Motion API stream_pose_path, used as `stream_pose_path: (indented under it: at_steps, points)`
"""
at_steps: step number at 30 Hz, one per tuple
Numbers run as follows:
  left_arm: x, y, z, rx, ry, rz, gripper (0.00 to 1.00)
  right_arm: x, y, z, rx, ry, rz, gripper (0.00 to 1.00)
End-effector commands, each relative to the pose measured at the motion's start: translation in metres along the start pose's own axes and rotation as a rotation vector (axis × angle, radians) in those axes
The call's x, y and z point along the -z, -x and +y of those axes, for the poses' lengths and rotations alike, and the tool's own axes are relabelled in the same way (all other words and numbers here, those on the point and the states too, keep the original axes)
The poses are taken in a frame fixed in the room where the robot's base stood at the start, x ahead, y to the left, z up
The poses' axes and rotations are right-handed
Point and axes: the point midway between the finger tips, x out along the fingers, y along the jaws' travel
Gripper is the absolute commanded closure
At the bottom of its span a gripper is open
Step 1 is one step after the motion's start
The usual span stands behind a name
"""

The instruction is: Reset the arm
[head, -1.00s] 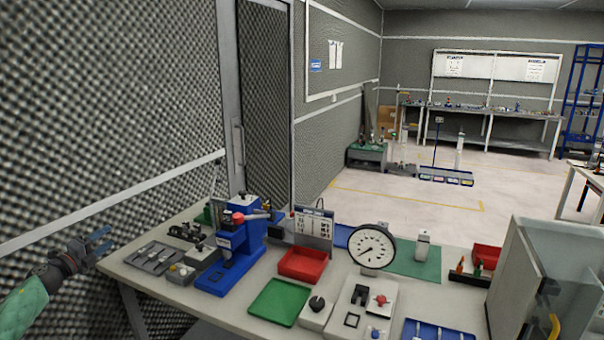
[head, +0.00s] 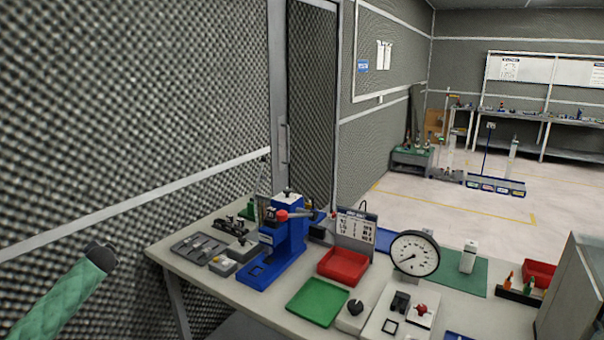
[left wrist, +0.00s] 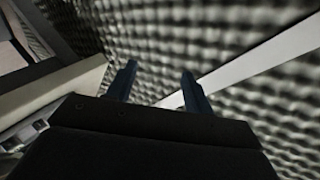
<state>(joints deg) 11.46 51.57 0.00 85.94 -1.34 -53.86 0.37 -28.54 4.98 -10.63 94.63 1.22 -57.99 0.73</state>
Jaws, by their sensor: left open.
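My left arm (head: 66,300), in a green sleeve, comes in at the lower left of the head view, left of the workbench. Its gripper is hardly visible there; only the dark wrist end shows. In the left wrist view my left gripper (left wrist: 160,85) has its two blue fingers apart with nothing between them. They point toward the grey foam wall and its white rail. My right gripper is in neither view.
The workbench (head: 215,275) carries a blue press (head: 285,232), a red tray (head: 343,266), a green tray (head: 317,302) and a dial gauge (head: 415,254). The foam wall (head: 130,110) stands close on the left. Open floor (head: 450,205) lies beyond the bench.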

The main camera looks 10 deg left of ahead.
Motion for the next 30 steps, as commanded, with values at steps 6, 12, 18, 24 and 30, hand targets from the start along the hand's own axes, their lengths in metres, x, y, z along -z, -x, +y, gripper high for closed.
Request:
stream_pose_path:
  at_steps: [6,12,18,24,30]
  points:
    - [-0.023,0.002,0.035,-0.065,0.027,-0.084,0.48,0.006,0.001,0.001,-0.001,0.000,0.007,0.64]
    - [-0.041,0.006,0.087,-0.116,0.016,-0.097,0.48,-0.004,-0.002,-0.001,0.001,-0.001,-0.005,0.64]
    - [-0.067,0.017,0.156,-0.185,0.005,-0.118,0.48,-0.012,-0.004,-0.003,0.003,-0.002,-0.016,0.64]
    - [-0.109,0.044,0.260,-0.293,-0.009,-0.153,0.48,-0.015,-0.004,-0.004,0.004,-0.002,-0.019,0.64]
    - [-0.158,0.087,0.365,-0.408,-0.017,-0.196,0.48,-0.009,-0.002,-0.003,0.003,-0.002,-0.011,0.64]
